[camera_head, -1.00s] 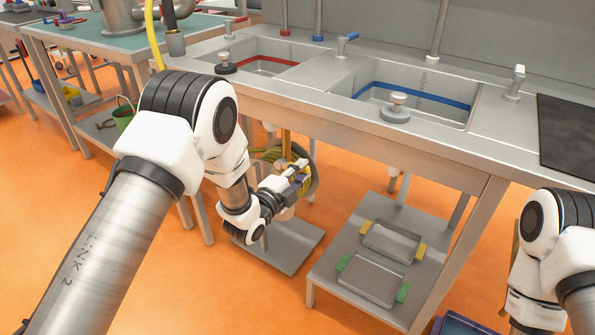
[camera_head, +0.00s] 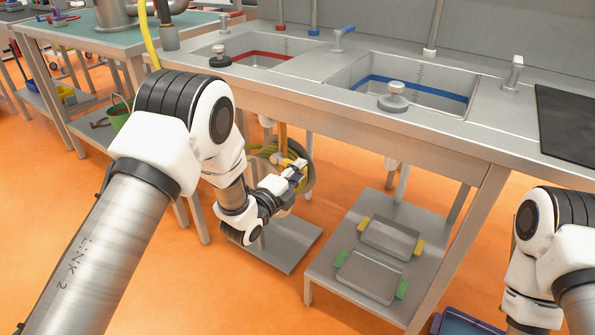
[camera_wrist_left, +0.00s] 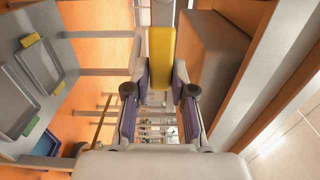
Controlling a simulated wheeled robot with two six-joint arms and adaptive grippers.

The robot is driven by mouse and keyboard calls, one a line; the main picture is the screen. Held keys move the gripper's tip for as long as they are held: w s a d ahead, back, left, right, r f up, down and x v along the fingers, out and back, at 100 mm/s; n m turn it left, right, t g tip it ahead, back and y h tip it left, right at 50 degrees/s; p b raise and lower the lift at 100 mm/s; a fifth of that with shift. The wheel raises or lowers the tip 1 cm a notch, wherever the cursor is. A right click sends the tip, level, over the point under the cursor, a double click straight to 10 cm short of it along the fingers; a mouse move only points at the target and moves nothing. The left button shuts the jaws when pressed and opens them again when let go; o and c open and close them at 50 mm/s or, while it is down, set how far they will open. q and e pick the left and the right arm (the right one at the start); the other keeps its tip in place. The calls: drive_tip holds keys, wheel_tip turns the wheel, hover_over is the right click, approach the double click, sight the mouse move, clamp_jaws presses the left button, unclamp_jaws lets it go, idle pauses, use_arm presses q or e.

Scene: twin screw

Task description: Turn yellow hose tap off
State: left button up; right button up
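The yellow tap handle (camera_wrist_left: 161,55) is a flat yellow bar in the left wrist view, with one finger against each long side. My left gripper (camera_head: 299,170) is under the sink bench in the head view, beside the yellow hose reel. It appears shut on the handle in the left wrist view (camera_wrist_left: 161,78). In the head view only a little yellow shows at the fingertips, and the tap body is hidden. The yellow hose (camera_head: 268,150) is coiled on the reel behind my gripper. My right arm is at the right edge; its gripper is not in view.
The steel sink bench (camera_head: 420,140) stands above my left gripper, with its legs around. A low shelf (camera_head: 340,258) holds metal trays with green and yellow handles. A blue crate (camera_head: 465,324) is on the floor. Orange floor in front is free.

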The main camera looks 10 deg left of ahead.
use_arm(q)
drive_tip(key=shift+o, duration=1.4)
drive_tip(key=v, duration=1.2)
